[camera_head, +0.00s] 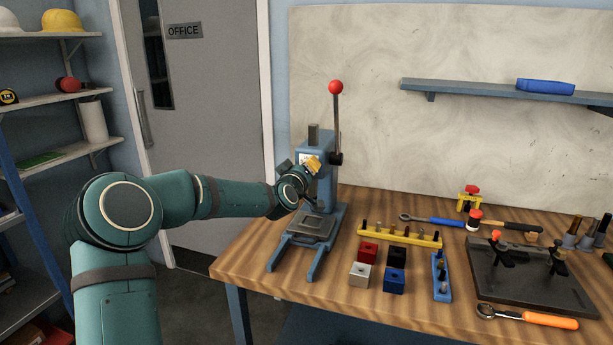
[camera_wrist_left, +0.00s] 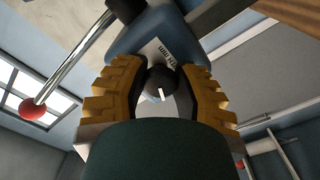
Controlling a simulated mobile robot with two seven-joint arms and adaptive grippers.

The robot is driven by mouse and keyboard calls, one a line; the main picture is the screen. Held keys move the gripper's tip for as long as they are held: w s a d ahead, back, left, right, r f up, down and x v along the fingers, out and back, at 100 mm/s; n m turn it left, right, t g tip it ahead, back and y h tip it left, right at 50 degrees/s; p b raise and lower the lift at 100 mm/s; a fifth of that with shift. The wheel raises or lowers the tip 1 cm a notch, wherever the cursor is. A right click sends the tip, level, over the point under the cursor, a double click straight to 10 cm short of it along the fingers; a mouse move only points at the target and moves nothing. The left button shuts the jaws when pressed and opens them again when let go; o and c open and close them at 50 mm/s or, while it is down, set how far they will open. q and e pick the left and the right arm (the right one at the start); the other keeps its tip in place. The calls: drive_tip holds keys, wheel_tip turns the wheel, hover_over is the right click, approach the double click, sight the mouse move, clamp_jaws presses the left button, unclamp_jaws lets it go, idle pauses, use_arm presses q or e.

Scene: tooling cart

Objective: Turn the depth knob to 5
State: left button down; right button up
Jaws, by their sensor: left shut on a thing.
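The blue arbor press (camera_head: 326,185) stands at the left end of the bench. My left gripper (camera_head: 312,164) is at the side of its column, and the gripper hides the knob in the head view. In the left wrist view, the black depth knob (camera_wrist_left: 161,80) with a white pointer line sits between the yellow ridged fingers of my left gripper (camera_wrist_left: 160,88), which are shut on it. A white label (camera_wrist_left: 160,52) with dark print shows behind the knob; its scale is mostly hidden. My right gripper is not in view.
The press lever with its red ball (camera_head: 336,87) stands upright above the gripper; the ball also shows in the left wrist view (camera_wrist_left: 33,110). Colored blocks (camera_head: 366,258), a yellow rack (camera_head: 400,236) and a dark fixture plate (camera_head: 525,282) lie to the right on the wooden bench (camera_head: 240,262).

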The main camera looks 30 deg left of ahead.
use_arm(q)
drive_tip(key=shift+n, duration=0.3)
idle(0.4)
drive_tip(key=c, duration=0.7)
unclamp_jaws()
drive_tip(key=shift+o, duration=0.2)
drive_tip(key=shift+s, duration=0.1)
drive_tip(key=v, duration=1.2)
drive_tip(key=shift+f, duration=0.1)
